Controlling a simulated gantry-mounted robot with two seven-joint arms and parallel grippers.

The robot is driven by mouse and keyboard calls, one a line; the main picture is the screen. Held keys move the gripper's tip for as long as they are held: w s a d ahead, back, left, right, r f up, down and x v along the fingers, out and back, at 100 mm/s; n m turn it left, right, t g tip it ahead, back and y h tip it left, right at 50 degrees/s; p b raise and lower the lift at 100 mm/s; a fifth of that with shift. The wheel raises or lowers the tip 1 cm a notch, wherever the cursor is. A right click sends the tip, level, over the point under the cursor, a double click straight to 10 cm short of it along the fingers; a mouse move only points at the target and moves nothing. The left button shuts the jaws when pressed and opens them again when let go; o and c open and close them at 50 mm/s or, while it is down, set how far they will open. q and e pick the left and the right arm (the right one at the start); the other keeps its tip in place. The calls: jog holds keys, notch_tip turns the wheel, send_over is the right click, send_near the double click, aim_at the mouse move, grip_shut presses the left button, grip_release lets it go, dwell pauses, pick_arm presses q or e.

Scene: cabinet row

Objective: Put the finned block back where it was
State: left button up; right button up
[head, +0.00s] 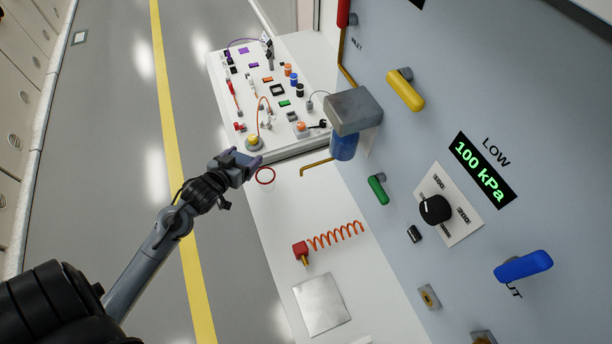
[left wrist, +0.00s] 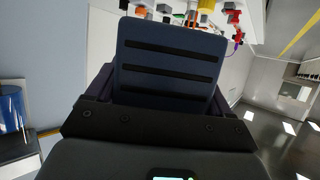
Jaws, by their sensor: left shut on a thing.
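My left gripper (head: 247,162) is shut on a dark blue-grey block. In the left wrist view this finned block (left wrist: 170,68) is a broad slab with several dark parallel grooves, held between the jaws. In the head view the block (head: 234,156) is small and partly hidden by the fingers. It hangs beside the left edge of the white bench, with floor behind it in the picture. I cannot tell from these frames where the block stood before. My right gripper is not in view.
The bench's far section holds many small parts, including a yellow-topped knob (head: 253,141). Nearer are a red ring (head: 265,176), an orange coil (head: 335,236) and a metal plate (head: 321,304). A grey box over a blue cylinder (head: 343,146) juts from the panel (head: 400,150).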

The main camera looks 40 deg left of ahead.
pick_arm(q)
jog(key=shift+w+d+f, duration=0.2)
jog(key=shift+w, duration=0.15)
jog(key=w+d+b, duration=0.1)
jog(key=w+d, duration=0.4)
jog(key=w, duration=0.4)
jog(key=w+d+b, duration=0.1)
jog(key=w+d, duration=0.3)
jog(key=w, duration=0.4)
pick_arm(e)
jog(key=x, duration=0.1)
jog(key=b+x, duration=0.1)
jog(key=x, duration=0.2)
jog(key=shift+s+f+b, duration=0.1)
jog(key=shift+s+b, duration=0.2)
jog(key=shift+b, duration=0.1)
pick_arm(q)
notch_tip(320, 180, down, 10)
jog(key=shift+s+f+b, duration=0.15)
jog(key=shift+f+b, duration=0.1)
jog(key=shift+b, duration=0.25)
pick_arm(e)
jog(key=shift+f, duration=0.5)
pick_arm(q)
jog(key=shift+f, duration=0.35)
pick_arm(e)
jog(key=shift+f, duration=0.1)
pick_arm(q)
jog(key=shift+w+f, duration=0.15)
jog(key=shift+w, duration=0.05)
